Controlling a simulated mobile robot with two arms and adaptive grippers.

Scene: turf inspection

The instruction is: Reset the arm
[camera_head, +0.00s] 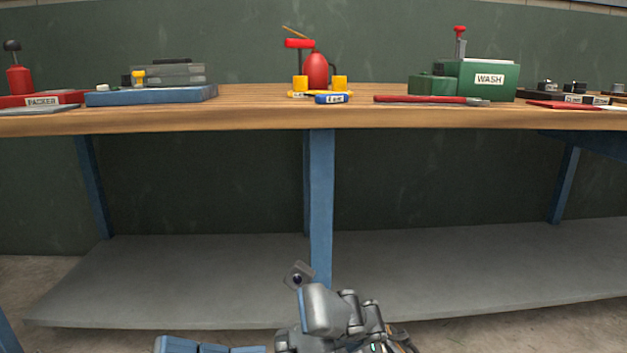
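A grey metal mechanism of mine (335,318) shows at the bottom centre, in front of the table's lower shelf. A blue arm link (210,346) comes in low from the left towards it. It looks like the wrist or gripper end of my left arm, folded close to me and below the tabletop. No fingertips can be made out, so I cannot tell whether it is open or shut. It touches nothing that I can see. My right gripper cannot be made out in this view.
A wooden workbench (250,120) with blue legs (321,200) and a grey lower shelf (190,285) spans the view. On top are a red packer tool (18,80), a blue tray (150,95), a red bottle (317,70), a red-handled tool (420,99) and a green WASH box (490,80).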

